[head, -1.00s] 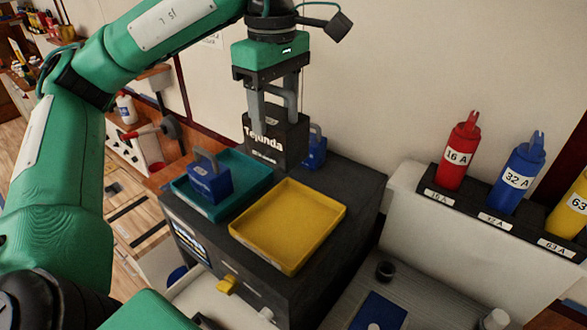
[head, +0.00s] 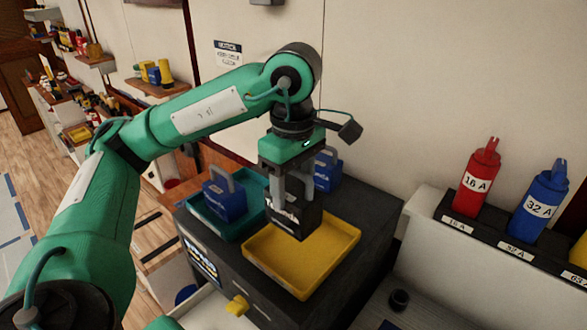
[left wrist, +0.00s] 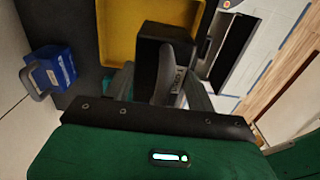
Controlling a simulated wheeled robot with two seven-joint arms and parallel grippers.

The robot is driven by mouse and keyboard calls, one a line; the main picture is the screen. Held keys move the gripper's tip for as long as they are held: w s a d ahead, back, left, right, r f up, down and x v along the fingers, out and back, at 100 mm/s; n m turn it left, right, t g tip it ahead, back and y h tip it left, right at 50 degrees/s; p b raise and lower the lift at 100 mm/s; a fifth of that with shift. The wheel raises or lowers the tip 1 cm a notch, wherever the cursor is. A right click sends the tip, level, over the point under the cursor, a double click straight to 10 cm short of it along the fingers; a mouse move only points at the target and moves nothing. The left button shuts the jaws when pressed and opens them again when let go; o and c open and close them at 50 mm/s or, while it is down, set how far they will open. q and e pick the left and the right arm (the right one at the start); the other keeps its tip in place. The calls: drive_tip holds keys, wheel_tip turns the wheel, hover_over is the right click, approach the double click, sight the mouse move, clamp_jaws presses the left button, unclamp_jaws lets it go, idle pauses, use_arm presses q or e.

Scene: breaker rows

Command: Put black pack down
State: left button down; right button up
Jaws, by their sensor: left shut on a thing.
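The black pack (head: 293,217) is a dark block with pale lettering on its front. My left gripper (head: 292,190) is shut on its handle and points down. In the head view the pack overlaps the back left part of the yellow tray (head: 328,262). I cannot tell whether its bottom touches the tray floor. In the left wrist view the pack (left wrist: 165,60) is between the fingers, in front of the yellow tray (left wrist: 118,30). My right gripper is not in view.
A teal tray (head: 234,230) left of the yellow one holds a blue pack (head: 226,203). Another blue pack (head: 326,173) stands behind my gripper. Red (head: 477,180) and blue (head: 538,203) handled units stand in a rack at right. Much of the yellow tray is clear.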

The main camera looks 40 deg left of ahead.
sight(294, 190)
use_arm(q)
wheel_tip(294, 190, down, 3)
drive_tip(key=shift+f, duration=0.15)
drive_tip(key=shift+f+p, duration=0.75)
drive_tip(key=shift+f, duration=2.1)
drive_tip(key=shift+f, duration=0.15)
drive_tip(key=shift+c, duration=2.4)
unclamp_jaws()
drive_tip(key=shift+s, duration=0.1)
